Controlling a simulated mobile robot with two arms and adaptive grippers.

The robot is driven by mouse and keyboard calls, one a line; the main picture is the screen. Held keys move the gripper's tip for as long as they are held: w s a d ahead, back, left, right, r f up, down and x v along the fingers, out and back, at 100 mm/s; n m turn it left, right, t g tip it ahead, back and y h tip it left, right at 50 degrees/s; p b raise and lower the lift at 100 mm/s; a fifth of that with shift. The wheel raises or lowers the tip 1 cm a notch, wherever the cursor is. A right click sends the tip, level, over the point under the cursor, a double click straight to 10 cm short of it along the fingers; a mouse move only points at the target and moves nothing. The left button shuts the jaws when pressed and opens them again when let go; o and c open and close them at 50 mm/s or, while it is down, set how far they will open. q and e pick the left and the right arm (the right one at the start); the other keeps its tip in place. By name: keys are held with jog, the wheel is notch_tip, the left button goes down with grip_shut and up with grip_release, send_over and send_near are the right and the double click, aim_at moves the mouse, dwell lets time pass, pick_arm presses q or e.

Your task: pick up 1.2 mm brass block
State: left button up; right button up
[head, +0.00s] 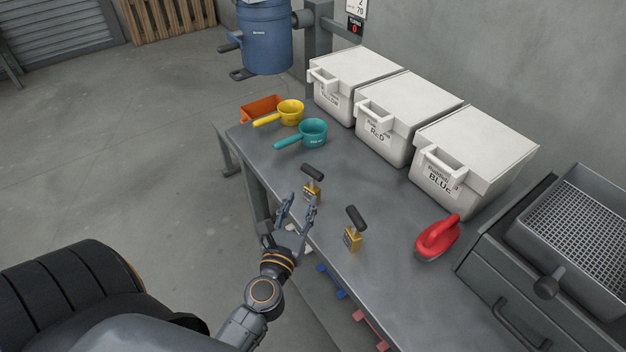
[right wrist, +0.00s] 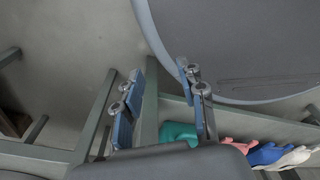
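Two brass blocks with dark T-shaped handles stand upright on the grey workbench (head: 375,210). The farther brass block (head: 311,191) is near the front edge, and the nearer brass block (head: 352,240) is to its lower right. Their markings are too small to read, so I cannot tell which is 1.2 mm.
White lidded bins (head: 408,108) line the back. A yellow scoop (head: 290,108), teal scoop (head: 314,131) and orange tray (head: 262,107) are at the far end. A red handled object (head: 437,238) and a mesh-topped unit (head: 580,235) are at right. A blue drum (head: 265,38) stands beyond.

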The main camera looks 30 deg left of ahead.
aim_at(311, 182)
pick_arm(q)
jog(key=x, duration=0.3)
jog(key=shift+w+a+p, duration=0.1)
jog(key=shift+w+p, duration=0.1)
jog(key=shift+p, duration=0.1)
jog(key=x, duration=0.3)
jog(key=p+x, duration=0.1)
jog(key=x, duration=0.1)
jog(key=shift+d+f, duration=0.15)
jog(key=shift+d, duration=0.15)
jog(key=shift+w+f, duration=0.1)
jog(key=shift+w, duration=0.2)
jog(key=shift+s, duration=0.1)
jog(key=shift+c, duration=0.8)
grip_shut()
pick_arm(e)
jog(key=shift+s+d+r, duration=0.15)
jog(key=shift+s+r, duration=0.05)
jog(key=shift+r, duration=0.35)
jog(key=shift+s+d+r, duration=0.1)
jog(key=shift+s+r, duration=0.05)
jog(key=shift+r, duration=0.35)
